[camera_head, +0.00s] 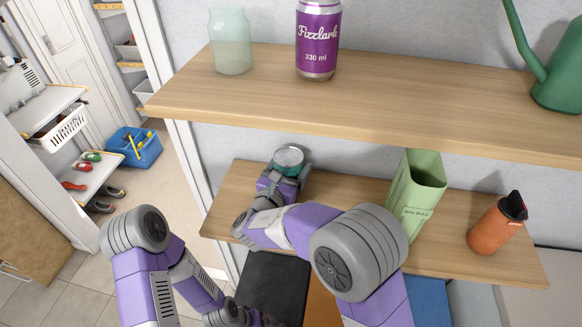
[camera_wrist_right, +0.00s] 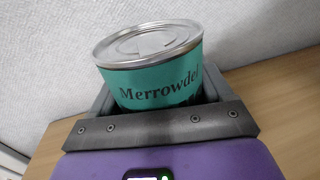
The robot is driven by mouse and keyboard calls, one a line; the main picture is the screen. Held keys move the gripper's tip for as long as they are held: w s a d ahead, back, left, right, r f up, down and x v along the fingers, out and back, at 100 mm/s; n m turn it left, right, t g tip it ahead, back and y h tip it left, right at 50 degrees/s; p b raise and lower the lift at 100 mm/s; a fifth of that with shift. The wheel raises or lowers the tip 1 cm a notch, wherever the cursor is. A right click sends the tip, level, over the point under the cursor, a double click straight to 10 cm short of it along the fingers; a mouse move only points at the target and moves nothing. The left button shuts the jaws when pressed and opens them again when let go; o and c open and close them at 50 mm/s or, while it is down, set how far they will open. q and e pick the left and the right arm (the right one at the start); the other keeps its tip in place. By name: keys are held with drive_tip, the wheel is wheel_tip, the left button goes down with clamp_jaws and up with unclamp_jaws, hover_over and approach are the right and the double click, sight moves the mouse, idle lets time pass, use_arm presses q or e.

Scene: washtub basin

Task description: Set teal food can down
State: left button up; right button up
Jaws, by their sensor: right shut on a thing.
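The teal food can (camera_head: 288,158) is at the left part of the lower shelf (camera_head: 340,189), close to the wall. My right gripper (camera_head: 287,170) is shut on it. In the right wrist view the can (camera_wrist_right: 155,85) stands between the fingers (camera_wrist_right: 158,108), silver lid up and its "Merrowdel" label facing the camera, slightly tilted in the picture. Its base is hidden by the gripper, so I cannot tell whether it touches the shelf. My left arm hangs low at the lower left of the head view; its gripper fingers are not visible.
A green bin (camera_head: 418,200) and an orange bottle (camera_head: 490,230) stand further right on the lower shelf. The upper shelf (camera_head: 400,110) overhangs it, bearing a pale jar (camera_head: 230,42), a purple can (camera_head: 317,40) and a green watering can (camera_head: 560,75). Shelf room between can and bin looks free.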

drive_tip(key=shift+r, duration=0.2)
drive_tip(key=shift+s+f, duration=0.1)
drive_tip(key=shift+f, duration=0.05)
drive_tip(key=o, duration=1.3)
drive_tip(key=shift+f, duration=0.1)
drive_tip(key=shift+o, duration=0.2)
drive_tip(key=shift+r, duration=0.25)
drive_tip(key=v, duration=1.2)
drive_tip(key=shift+s+f, duration=0.1)
